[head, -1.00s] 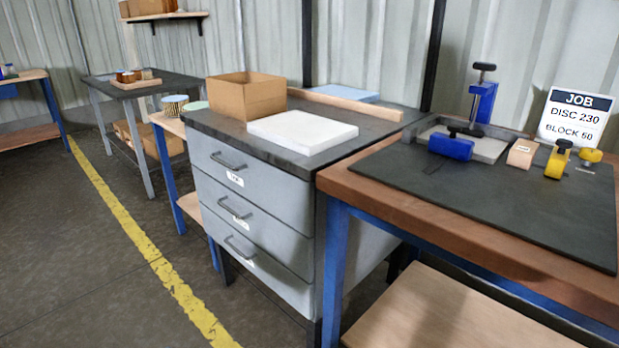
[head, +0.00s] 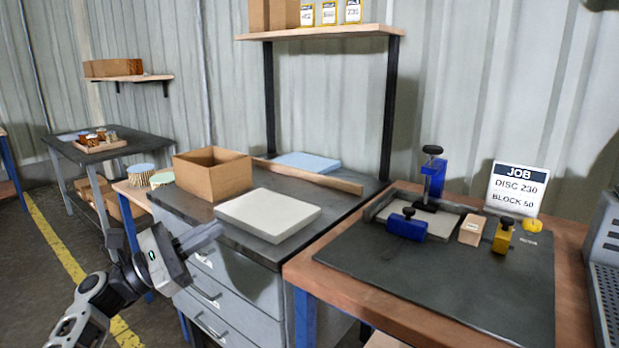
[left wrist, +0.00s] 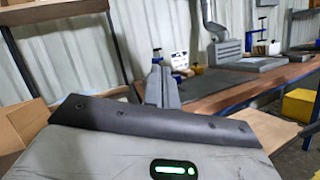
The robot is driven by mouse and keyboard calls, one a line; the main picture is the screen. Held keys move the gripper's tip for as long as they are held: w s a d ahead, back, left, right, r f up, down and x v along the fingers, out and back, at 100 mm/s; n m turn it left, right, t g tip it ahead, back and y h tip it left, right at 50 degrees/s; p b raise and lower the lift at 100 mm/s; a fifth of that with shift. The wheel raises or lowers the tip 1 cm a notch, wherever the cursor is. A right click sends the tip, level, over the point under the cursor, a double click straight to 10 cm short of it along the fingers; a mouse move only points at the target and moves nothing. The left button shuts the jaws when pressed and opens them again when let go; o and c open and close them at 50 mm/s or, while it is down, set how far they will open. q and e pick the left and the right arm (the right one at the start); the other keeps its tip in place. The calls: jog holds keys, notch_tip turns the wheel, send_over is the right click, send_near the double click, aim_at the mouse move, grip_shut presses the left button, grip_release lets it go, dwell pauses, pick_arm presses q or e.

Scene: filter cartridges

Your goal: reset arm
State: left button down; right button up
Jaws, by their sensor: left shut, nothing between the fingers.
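My left gripper (head: 208,236) comes in from the lower left in the head view. It is shut and empty, held in the air in front of the grey drawer cabinet (head: 247,297), near its worktop's front edge. In the left wrist view the shut fingers (left wrist: 160,87) point away toward the workbench. My right gripper is in neither view.
On the cabinet top are an open cardboard box (head: 212,181), a white slab (head: 267,214) and a blue sheet (head: 308,161). The right bench has a dark mat (head: 440,275), blue clamps (head: 407,226), a wooden block (head: 472,229) and a job sign (head: 517,187).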

pick_arm(q)
jog(key=w+a+f+m+t+y, duration=0.2)
jog(key=w+a+f+m+y, duration=0.3)
jog(key=w+f+m+y, duration=0.45)
jog(key=w+a+r+m+t+y, duration=0.1)
jog(key=a+r+m+t+y, duration=0.2)
jog(key=a+m+y, duration=0.9)
jog(key=s+d+f+g+h, duration=0.1)
jog(key=s+d+f+h, duration=0.1)
jog(key=s+d+f, duration=0.55)
jog(key=s+d+f+g+h, duration=0.2)
jog(key=s+d+f, duration=0.3)
jog(key=s+f, duration=0.5)
jog(key=s+d+f+g+h, duration=0.1)
jog(key=s+d, duration=0.3)
jog(key=s, duration=0.6)
jog(key=s+d+f+g+h, duration=0.1)
jog(key=s+d+f, duration=0.2)
jog(key=s, duration=0.7)
jog(key=shift+d+f, duration=0.3)
jog(key=shift+d, duration=0.25)
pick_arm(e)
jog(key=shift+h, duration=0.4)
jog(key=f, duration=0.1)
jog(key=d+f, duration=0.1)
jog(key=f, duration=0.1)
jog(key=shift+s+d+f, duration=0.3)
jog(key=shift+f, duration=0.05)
